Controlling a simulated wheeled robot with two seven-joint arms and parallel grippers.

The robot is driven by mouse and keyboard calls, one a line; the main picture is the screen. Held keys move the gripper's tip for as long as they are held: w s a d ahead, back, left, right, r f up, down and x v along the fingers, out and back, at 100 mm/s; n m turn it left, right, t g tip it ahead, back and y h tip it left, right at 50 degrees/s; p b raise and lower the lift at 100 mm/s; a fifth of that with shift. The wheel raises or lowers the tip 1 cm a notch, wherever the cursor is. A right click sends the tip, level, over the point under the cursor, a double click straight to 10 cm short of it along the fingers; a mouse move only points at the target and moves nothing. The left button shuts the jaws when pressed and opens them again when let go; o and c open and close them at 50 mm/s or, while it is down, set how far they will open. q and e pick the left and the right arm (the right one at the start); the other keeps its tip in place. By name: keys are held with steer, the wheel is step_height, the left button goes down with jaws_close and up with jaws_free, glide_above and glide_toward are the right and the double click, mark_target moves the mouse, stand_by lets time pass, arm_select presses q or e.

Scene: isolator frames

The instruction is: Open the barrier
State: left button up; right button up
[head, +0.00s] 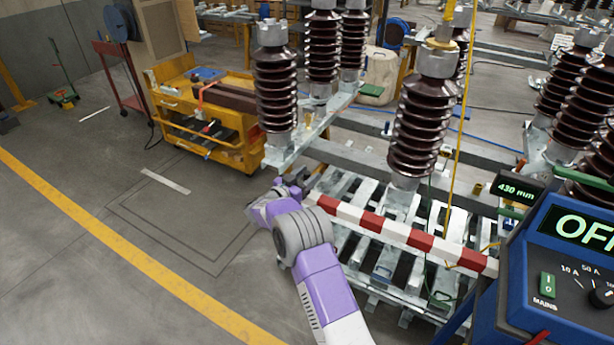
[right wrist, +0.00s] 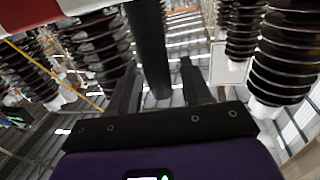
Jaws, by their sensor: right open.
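The barrier (head: 397,232) is a red and white striped bar. It runs level across the front of the metal slatted structure in the head view, from my right gripper at its left end toward the blue box at the right. In the right wrist view, a striped piece of it (right wrist: 75,8) crosses the upper left corner. My right gripper (head: 294,186) is at the barrier's left end. In the right wrist view, its two fingers (right wrist: 160,88) are open, with a dark round bar (right wrist: 150,45) between them. Whether they touch it is unclear. My left gripper is not in view.
Tall brown ribbed insulators (head: 420,125) stand behind the barrier. A blue control box (head: 540,270) showing "OFF" is at the right, beside a "430 mm" display (head: 517,188). A yellow tool cart (head: 205,115) stands at the back left. The grey floor at left is largely clear.

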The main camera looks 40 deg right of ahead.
steer(key=v, duration=0.7)
steer(key=shift+a+p, duration=0.25)
steer(key=shift+p, duration=0.2)
steer(key=a+f+n+t+y, duration=0.3)
steer(key=f, duration=0.4)
steer(key=a+f+n+t+y, duration=0.2)
steer(key=f+n+y, duration=0.15)
steer(key=f, duration=0.35)
steer(key=s+a+f+n+g+y, duration=0.1)
steer(key=s+a+f+n+y, duration=0.2)
steer(key=s+a+f+y, duration=0.55)
steer(key=s+a+f+n+g+y, duration=0.1)
steer(key=s+a+f+g+y, duration=0.2)
steer(key=s+a, duration=0.5)
steer(key=s+a+f+n+g+y, duration=0.2)
steer(key=s+a, duration=0.6)
steer(key=s, duration=0.8)
step_height(320, 180, down, 2)
steer(key=g+y, duration=0.1)
steer(key=g, duration=0.2)
steer(key=shift+s+f+y, duration=0.2)
steer(key=shift+s+y, duration=0.05)
steer(key=shift+y, duration=0.05)
steer(key=shift+d, duration=0.1)
